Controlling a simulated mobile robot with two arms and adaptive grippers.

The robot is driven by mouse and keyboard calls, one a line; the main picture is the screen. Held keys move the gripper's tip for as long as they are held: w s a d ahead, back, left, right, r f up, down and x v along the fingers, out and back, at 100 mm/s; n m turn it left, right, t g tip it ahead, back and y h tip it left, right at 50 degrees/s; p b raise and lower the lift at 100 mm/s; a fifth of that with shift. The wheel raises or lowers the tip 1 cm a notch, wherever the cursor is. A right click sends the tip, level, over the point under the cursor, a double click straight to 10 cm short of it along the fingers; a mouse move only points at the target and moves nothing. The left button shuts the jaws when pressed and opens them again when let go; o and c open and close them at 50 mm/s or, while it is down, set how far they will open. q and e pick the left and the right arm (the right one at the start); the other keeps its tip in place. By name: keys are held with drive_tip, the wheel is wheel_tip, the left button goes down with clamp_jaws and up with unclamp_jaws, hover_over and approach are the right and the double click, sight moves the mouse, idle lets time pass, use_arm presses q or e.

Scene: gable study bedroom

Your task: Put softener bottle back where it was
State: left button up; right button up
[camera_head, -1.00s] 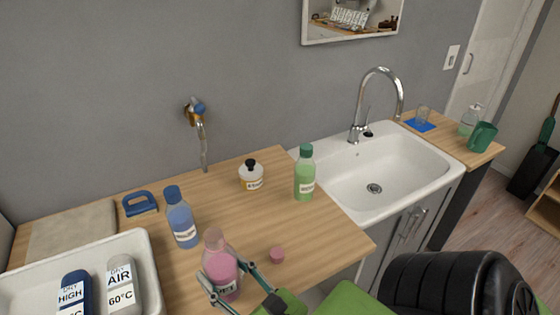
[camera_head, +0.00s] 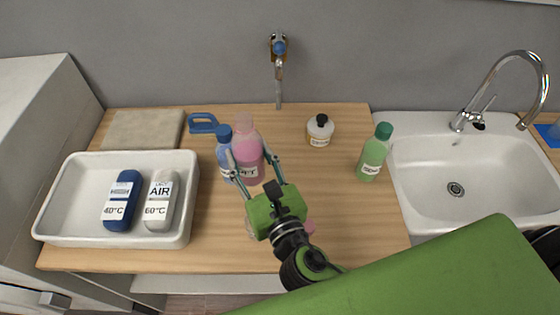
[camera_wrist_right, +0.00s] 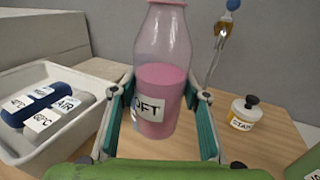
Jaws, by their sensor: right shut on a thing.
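The softener bottle (camera_head: 250,150) is translucent, about half full of pink liquid, with a white label ending in "OFT". It is upright in my right gripper (camera_head: 248,172), whose fingers close on its two sides. The bottle also fills the middle of the right wrist view (camera_wrist_right: 162,80). In the head view it stands just right of the blue bottle (camera_head: 224,150) and overlaps its edge. I cannot tell whether its base touches the wooden counter (camera_head: 340,190). A small pink cap (camera_head: 310,226) lies on the counter, partly hidden by my right gripper. My left gripper is not in view.
A white stain bottle (camera_head: 320,130) and a green bottle (camera_head: 374,152) stand to the right, before the sink (camera_head: 480,185). A white tray (camera_head: 60,215) with two labelled containers is on the left. A blue brush (camera_head: 202,122) and folded cloth (camera_head: 143,130) lie behind.

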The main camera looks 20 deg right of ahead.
drive_tip(key=w+d+f+b, duration=0.1)
drive_tip(key=d+f, duration=0.2)
drive_tip(key=w+d+f+b, duration=0.1)
drive_tip(key=w+d+f, duration=0.1)
drive_tip(key=d+f, duration=0.1)
drive_tip(key=w+d+f, duration=0.2)
drive_tip(key=d+f, duration=0.1)
drive_tip(key=f, duration=0.1)
drive_tip(key=shift+w+f+b, duration=0.15)
drive_tip(key=shift+f+b, duration=0.15)
drive_tip(key=shift+b, duration=0.1)
drive_tip(key=shift+a+f, duration=0.1)
drive_tip(key=shift+f, duration=0.1)
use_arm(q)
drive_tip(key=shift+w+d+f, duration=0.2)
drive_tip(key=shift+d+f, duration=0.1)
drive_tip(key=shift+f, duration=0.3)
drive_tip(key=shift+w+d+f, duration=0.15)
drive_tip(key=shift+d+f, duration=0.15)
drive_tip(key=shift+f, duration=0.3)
use_arm(e)
drive_tip(key=shift+f, duration=0.1)
drive_tip(key=o, duration=1.4)
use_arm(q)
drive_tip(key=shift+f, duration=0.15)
